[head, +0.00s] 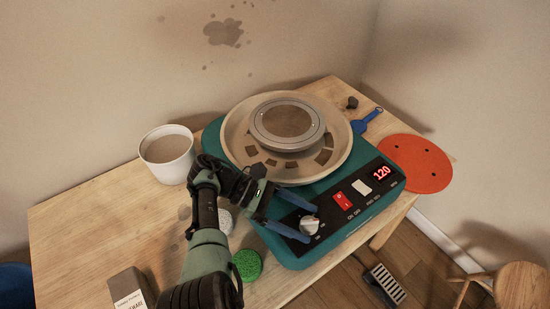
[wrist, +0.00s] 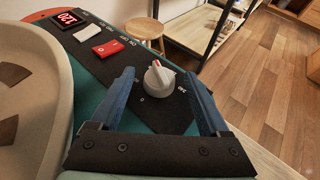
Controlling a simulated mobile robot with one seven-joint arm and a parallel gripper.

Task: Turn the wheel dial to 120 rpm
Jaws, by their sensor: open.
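The teal pottery wheel (head: 352,226) stands on the wooden table, with a dark control panel along its front. Its grey-white dial (head: 309,225) sits at the panel's left end; in the wrist view the dial (wrist: 158,80) shows a pale pointer with a red mark. The red display (head: 381,173) reads 120, and the display also shows in the wrist view (wrist: 68,18). My gripper (head: 312,224) is open, with its blue fingers on either side of the dial. In the wrist view a gap shows between the dial and each finger.
A red rocker switch (head: 342,200) and a white switch (head: 361,187) sit between dial and display. A white bucket (head: 167,155) stands left of the wheel, and a green sponge (head: 247,265) lies in front. An orange disc (head: 414,163) lies at right.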

